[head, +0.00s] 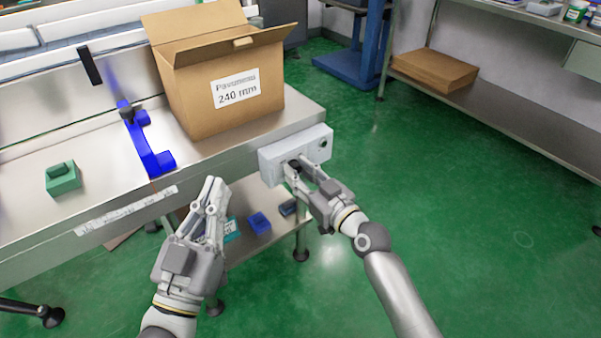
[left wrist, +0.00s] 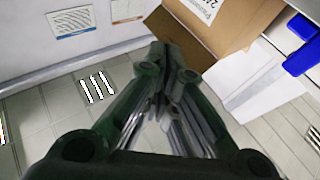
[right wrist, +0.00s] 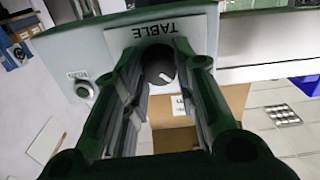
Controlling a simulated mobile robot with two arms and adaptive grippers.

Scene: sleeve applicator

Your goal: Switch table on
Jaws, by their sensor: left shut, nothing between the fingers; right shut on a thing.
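A light grey control box (head: 306,150) is fixed to the front edge of the metal table (head: 205,158). In the right wrist view its plate reads "TABLE" (right wrist: 157,32) above a black rotary knob (right wrist: 160,68) with a white mark. My right gripper (head: 297,166) is at the box front, its fingers on either side of the knob and shut on it. A smaller round button (right wrist: 84,90) sits to one side of the knob. My left gripper (head: 215,184) is shut and empty in front of the table edge; its closed fingers (left wrist: 172,52) also show in the left wrist view.
An open cardboard box (head: 222,85) labelled "240 mm" stands on the table. A blue bracket (head: 146,145) and a green block (head: 62,179) are to its left. Small bins (head: 259,222) sit on the lower shelf. The green floor to the right is clear.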

